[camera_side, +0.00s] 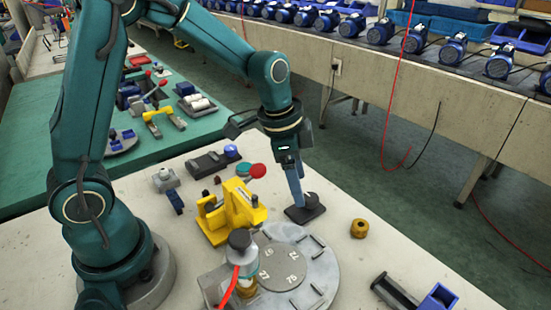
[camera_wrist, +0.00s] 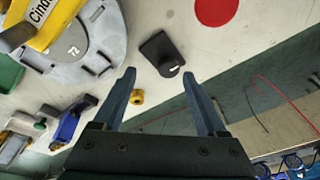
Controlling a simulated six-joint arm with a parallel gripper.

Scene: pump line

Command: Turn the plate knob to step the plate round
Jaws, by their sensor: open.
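The grey round plate (camera_side: 299,262) lies on the bench, with number labels on its top; part of it shows in the wrist view (camera_wrist: 103,35). A black block with a rounded knob (camera_side: 313,208) sits beside the plate on its far side. It shows in the wrist view (camera_wrist: 163,52) just beyond and between my fingertips. I take this for the plate knob, but cannot be sure. My gripper (camera_side: 299,203) points down over the block, and its fingers (camera_wrist: 159,73) are apart with nothing between them. I cannot tell whether a finger touches the block.
A yellow fixture (camera_side: 232,212) stands close left of my gripper. A dark-capped unit with a red hose (camera_side: 241,243) stands at the plate's left edge. A brass piece (camera_side: 359,229) lies to the right, and a blue-and-grey vise (camera_side: 437,299) at bottom right. Bench around the brass piece is clear.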

